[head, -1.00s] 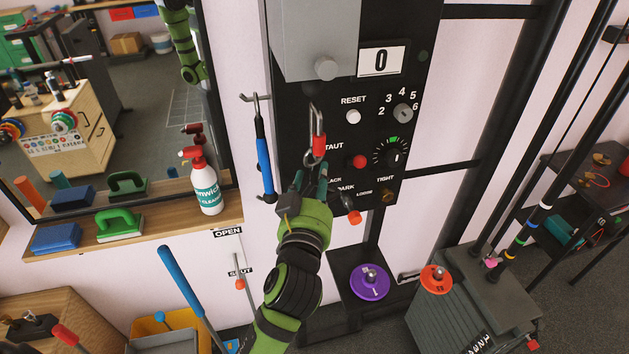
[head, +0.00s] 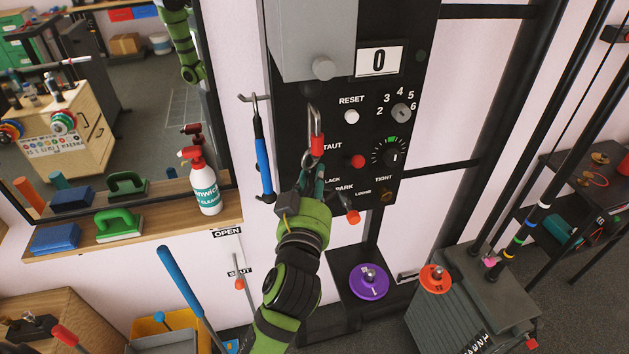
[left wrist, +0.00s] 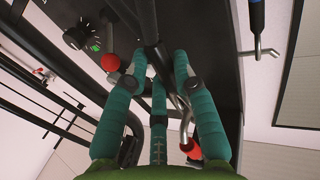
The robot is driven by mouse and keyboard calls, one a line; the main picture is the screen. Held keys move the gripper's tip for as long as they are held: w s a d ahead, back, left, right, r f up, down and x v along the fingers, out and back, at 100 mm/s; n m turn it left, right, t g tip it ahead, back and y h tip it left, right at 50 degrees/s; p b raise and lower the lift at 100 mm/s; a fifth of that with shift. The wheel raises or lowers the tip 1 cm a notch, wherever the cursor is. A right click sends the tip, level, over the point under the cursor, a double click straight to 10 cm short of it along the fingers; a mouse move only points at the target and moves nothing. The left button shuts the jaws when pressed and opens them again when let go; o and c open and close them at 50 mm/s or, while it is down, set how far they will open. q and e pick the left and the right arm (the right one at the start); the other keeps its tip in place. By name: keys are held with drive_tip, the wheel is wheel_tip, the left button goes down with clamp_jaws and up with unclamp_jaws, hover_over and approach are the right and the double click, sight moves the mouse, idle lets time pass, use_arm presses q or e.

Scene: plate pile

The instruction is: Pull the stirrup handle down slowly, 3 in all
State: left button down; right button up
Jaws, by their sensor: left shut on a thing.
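My left gripper (head: 312,183) is at the front of the black panel, just below the hanging metal clip with a red sleeve (head: 317,144). Its teal fingers are closed around the stirrup handle, which they mostly hide in the head view. In the left wrist view, the teal fingers (left wrist: 160,85) stand around a dark bar (left wrist: 148,22), which seems to be part of the handle. The clip's red sleeve (left wrist: 187,140) shows beside them. The counter (head: 379,61) reads 0. My right gripper is not in view.
A red knob (head: 357,161) and an orange-tipped lever (head: 353,217) sit close right of my gripper. A blue-handled tool (head: 264,166) hangs to the left. A spray bottle (head: 205,188) stands on the wooden shelf. A purple disc (head: 368,281) lies below.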

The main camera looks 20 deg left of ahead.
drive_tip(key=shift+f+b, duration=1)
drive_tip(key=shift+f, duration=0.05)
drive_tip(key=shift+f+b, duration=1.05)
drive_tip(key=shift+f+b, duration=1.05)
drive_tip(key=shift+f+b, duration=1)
